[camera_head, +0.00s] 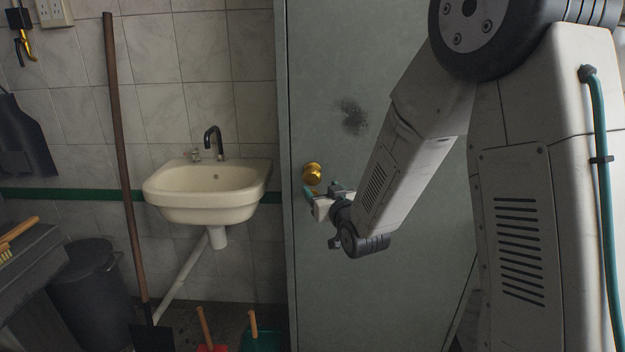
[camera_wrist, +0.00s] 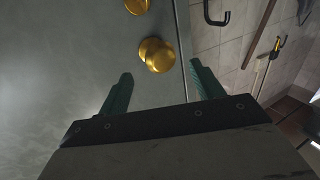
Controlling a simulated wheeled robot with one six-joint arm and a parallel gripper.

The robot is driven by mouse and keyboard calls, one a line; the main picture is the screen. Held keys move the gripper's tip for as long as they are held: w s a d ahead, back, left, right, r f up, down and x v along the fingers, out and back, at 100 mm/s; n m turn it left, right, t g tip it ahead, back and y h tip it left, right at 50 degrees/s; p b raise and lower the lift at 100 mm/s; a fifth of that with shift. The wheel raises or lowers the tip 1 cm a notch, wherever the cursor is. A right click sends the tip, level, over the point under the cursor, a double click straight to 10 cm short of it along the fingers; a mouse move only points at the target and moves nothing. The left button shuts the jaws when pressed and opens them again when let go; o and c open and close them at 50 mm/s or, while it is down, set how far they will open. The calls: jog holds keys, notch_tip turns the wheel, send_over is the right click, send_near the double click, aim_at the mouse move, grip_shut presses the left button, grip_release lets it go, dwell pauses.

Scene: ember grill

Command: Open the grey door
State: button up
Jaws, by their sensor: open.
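The grey door (camera_head: 380,270) fills the middle of the head view, with a dark smudge above its round brass knob (camera_head: 312,173). The door looks shut. My gripper (camera_head: 318,200) is just below and beside the knob in the head view. In the wrist view my gripper (camera_wrist: 160,85) has its two green fingers apart and nothing between them. The brass knob (camera_wrist: 157,55) lies ahead of the gap between the fingertips, and I see no contact. A second gold round shape (camera_wrist: 137,5) is cut off at the top edge, on the grey door (camera_wrist: 70,50).
A cream sink (camera_head: 207,190) hangs on the tiled wall left of the door. A long-handled shovel (camera_head: 125,160) leans there, near a dark bin (camera_head: 92,295). A red tool (camera_head: 208,335) and a green one (camera_head: 258,340) stand low by the door's left edge.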

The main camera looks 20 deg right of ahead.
aim_at(314, 180)
jog(key=shift+w+a, duration=0.15)
jog(key=shift+w, duration=1.8)
jog(key=shift+w+a, duration=0.15)
jog(key=shift+w, duration=1.75)
jog(key=shift+c, duration=0.4)
